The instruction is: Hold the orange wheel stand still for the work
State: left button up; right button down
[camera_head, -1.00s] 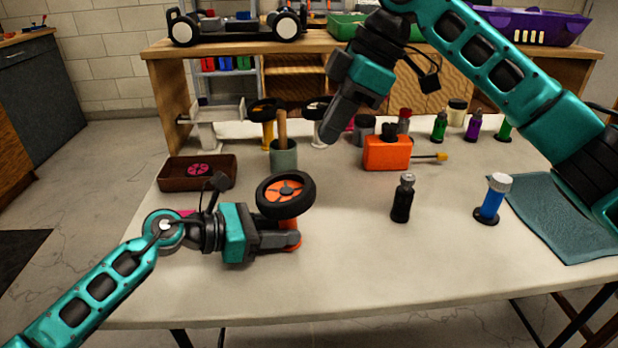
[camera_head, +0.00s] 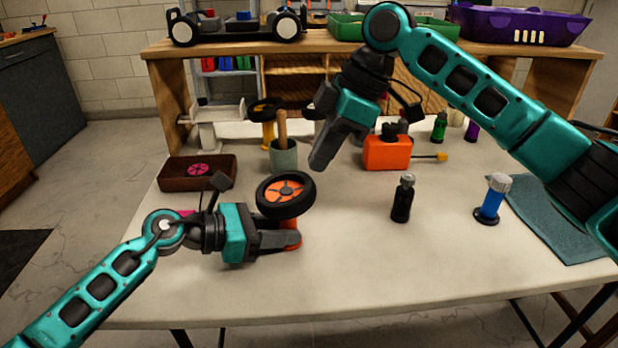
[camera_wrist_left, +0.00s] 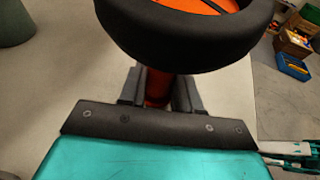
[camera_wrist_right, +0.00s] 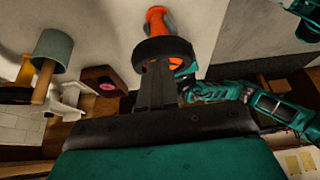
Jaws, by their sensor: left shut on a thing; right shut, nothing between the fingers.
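The orange wheel stand (camera_head: 291,226) stands upright on the table, with a black tire with an orange hub (camera_head: 285,193) on top. My left gripper (camera_head: 290,240) is shut on the stand's post below the tire; the orange post (camera_wrist_left: 157,88) shows between its fingers in the left wrist view. The tire hides the upper part of the stand. My right gripper (camera_head: 320,165) is shut and empty, above the table behind and to the right of the tire. In the right wrist view, the tire (camera_wrist_right: 163,48) and the stand (camera_wrist_right: 158,20) lie beyond its fingers.
A grey-green cup (camera_head: 283,157) with a wooden handle stands behind the tire. A brown tray (camera_head: 172,183) is at the left. An orange can (camera_head: 387,153), a black bottle (camera_head: 403,199) and a blue bottle (camera_head: 491,200) stand to the right. The front table area is clear.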

aim_at(314, 180)
jog(key=shift+x, duration=0.85)
notch_tip(314, 180, down, 2)
jog(key=shift+s+f, duration=0.1)
jog(key=d, duration=0.1)
jog(key=d+r, duration=0.1)
jog(key=d, duration=0.1)
jog(key=shift+r, duration=0.1)
jog(key=v, duration=1.2)
